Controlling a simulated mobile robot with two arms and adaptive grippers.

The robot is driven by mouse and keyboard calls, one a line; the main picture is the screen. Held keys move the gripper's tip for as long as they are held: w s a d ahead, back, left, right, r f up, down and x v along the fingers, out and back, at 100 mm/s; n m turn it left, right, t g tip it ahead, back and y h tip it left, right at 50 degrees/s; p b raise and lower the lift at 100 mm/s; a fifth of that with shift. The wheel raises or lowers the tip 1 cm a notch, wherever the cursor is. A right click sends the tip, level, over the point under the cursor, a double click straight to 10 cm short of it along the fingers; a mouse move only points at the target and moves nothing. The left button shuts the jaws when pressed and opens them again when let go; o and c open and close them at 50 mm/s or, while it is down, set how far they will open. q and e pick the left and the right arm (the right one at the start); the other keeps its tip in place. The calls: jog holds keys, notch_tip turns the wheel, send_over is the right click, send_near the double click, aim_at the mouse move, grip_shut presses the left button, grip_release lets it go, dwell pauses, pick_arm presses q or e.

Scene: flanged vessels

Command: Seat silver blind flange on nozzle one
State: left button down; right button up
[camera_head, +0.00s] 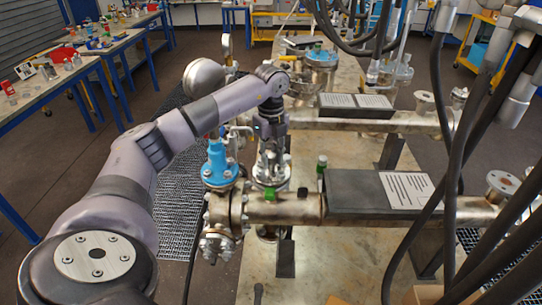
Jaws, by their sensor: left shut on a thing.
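My left gripper (270,160) points down over the near horizontal vessel (285,210), just right of a blue-capped valve. It is shut on a silver disc-shaped part (270,178), which looks like the blind flange. The disc is at the top of an upright nozzle on this vessel. Fingers and small size hide whether it rests flat on the nozzle or hangs just above it. No label shows which nozzle is number one. A green piece (270,194) is at the nozzle's front. My right gripper does not show.
The blue valve (217,162) stands close left of the gripper. A dark box with a paper sheet (407,190) sits on the near vessel. An open-topped flanged nozzle (502,183) is at its right end. A second vessel (310,118) lies behind. Thick black cables (450,150) hang at right.

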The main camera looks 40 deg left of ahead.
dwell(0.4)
pick_arm(q)
jog(key=c, duration=1.8)
grip_release()
jog(key=o, duration=0.4)
jog(key=shift+s, duration=0.1)
jog(key=shift+o, duration=0.6)
jog(key=shift+f, duration=0.1)
jog(key=shift+o, duration=0.4)
jog(key=shift+f, duration=0.15)
jog(key=o, duration=0.4)
jog(key=shift+r, duration=0.2)
